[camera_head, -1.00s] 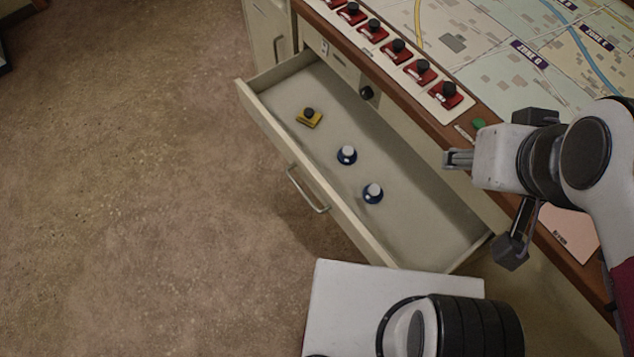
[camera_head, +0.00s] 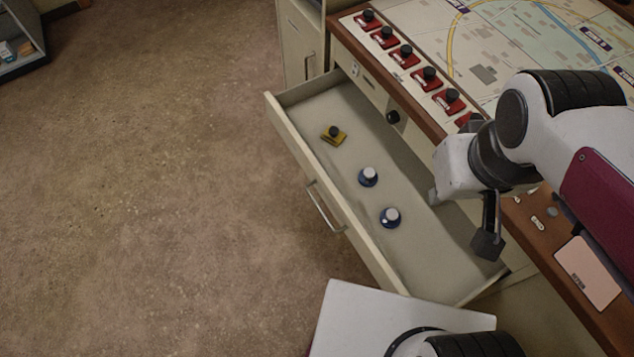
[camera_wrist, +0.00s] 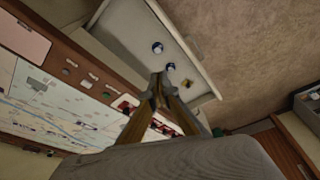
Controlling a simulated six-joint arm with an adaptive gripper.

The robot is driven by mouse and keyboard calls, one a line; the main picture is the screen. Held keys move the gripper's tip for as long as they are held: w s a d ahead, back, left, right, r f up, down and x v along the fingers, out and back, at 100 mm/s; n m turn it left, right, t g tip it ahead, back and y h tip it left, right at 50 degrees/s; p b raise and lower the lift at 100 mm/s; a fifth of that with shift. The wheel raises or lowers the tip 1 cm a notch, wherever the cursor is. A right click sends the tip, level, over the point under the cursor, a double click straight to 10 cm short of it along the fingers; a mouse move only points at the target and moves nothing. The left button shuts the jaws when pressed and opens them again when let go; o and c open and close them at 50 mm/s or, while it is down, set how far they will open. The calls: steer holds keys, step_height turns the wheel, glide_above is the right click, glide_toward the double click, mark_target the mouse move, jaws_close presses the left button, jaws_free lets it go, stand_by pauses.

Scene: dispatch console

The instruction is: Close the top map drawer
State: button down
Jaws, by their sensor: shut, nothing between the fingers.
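The top map drawer (camera_head: 299,150) is pulled out from the console, with its handle (camera_head: 324,208) on the outer front face. Inside lie a yellow piece with a black knob (camera_head: 333,135) and two blue pieces with white tops (camera_head: 368,176) (camera_head: 390,217). The drawer also shows in the wrist view (camera_wrist: 190,40). My gripper (camera_wrist: 157,86) is shut and empty in the wrist view, its tips pointing toward the drawer.
The console top carries a map (camera_head: 490,65) and a row of red pieces with black knobs (camera_head: 405,55). A pink card (camera_head: 588,272) lies on the wooden edge. A shelf unit (camera_head: 20,45) stands at the far left. The floor in front of the drawer is clear.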

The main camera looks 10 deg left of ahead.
steer(key=w+a+f+n+h, duration=0.1)
steer(key=w+a+f+n, duration=0.2)
steer(key=a+f+n, duration=0.5)
steer(key=w+a+f+n+h, duration=0.1)
steer(key=w+a+f+n, duration=0.2)
steer(key=a+f+n, duration=0.4)
steer(key=w+a+f+n+h, duration=0.1)
steer(key=w+a+f+n, duration=0.2)
steer(key=a+f+n, duration=0.5)
steer(key=a+f, duration=0.3)
steer(key=a, duration=0.2)
steer(key=shift+w+n+h, duration=0.25)
steer(key=shift+n+h, duration=0.05)
steer(key=shift+h, duration=0.1)
steer(key=shift+a, duration=0.1)
steer(key=w+d+f, duration=0.5)
steer(key=f, duration=0.4)
steer(key=shift+w+d+f, duration=0.15)
steer(key=shift+w+d, duration=0.05)
steer(key=shift+d, duration=0.05)
